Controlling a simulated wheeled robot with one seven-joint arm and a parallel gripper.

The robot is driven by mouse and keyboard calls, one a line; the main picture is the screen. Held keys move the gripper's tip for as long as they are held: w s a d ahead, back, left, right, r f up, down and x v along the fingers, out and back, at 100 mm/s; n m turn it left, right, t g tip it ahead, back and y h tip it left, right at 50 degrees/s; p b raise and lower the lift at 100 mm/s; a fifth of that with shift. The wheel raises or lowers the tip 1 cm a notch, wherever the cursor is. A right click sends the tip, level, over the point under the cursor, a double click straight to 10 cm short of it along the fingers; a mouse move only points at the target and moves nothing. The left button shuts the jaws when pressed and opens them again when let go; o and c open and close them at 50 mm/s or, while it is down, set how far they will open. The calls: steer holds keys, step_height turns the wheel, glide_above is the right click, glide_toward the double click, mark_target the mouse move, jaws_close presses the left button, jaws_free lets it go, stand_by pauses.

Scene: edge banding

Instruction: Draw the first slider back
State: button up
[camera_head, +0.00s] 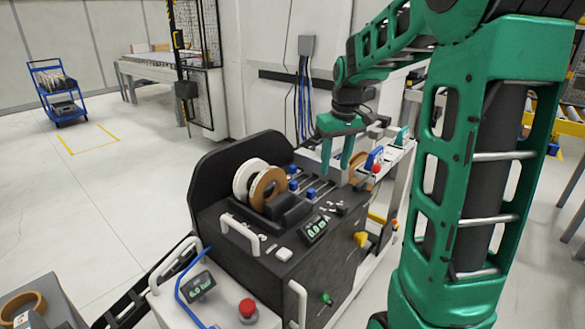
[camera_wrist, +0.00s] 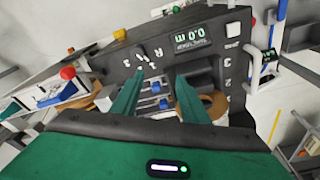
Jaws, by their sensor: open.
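The dark edge-banding machine (camera_head: 240,225) stands in the middle of the head view. Small blue slider knobs sit on rails on its top; one knob (camera_head: 311,193) is nearest the front, with others behind it. Two blue knobs show in the wrist view, an upper one (camera_wrist: 155,87) and a lower one (camera_wrist: 163,104). My gripper (camera_head: 336,172) points down above the machine top, to the right of the knobs in the head view. Its green fingers (camera_wrist: 160,78) are apart with nothing held, and the blue knobs appear between them in the wrist view.
A white roll (camera_head: 244,176) and a brown roll (camera_head: 263,190) stand left of the sliders. A digital display (camera_head: 315,229) and a white handle (camera_head: 240,234) are at the front. A red button (camera_head: 248,308) is on the near panel.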

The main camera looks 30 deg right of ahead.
steer(key=w+d+f+n+t, duration=0.1)
steer(key=w+d+f+n, duration=0.15)
steer(key=w, duration=1.15)
steer(key=n+t+y, duration=0.2)
steer(key=n, duration=0.1)
glide_toward(293, 166)
steer(key=shift+g, duration=0.3)
steer(key=x, duration=0.9)
steer(key=shift+w, duration=0.15)
steer(key=shift+r, duration=0.1)
